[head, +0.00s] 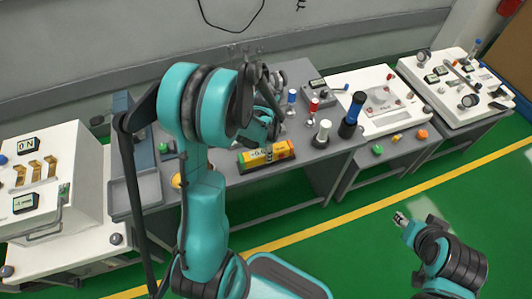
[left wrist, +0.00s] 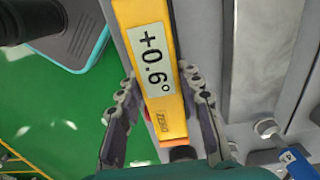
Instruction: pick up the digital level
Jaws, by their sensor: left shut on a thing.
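The digital level (head: 281,151) is a yellow bar with an orange end and a small display, near the front edge of the grey bench. In the left wrist view the level (left wrist: 166,123) reads +0.6° and lies lengthwise between my fingers. My left gripper (head: 264,136) reaches down over it from behind; in the left wrist view the gripper (left wrist: 159,78) has one finger on each side and is shut on the level. Whether the level touches the bench is unclear. My right gripper (head: 403,220) is over the green floor, away from the bench; its finger opening is too small to tell.
On the bench right of the level stand a white cylinder (head: 323,133), a dark blue cylinder (head: 352,114) and a red-topped piece (head: 313,107). A grey tray (head: 143,190) is left of my arm. White carts flank the bench. The green floor in front is open.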

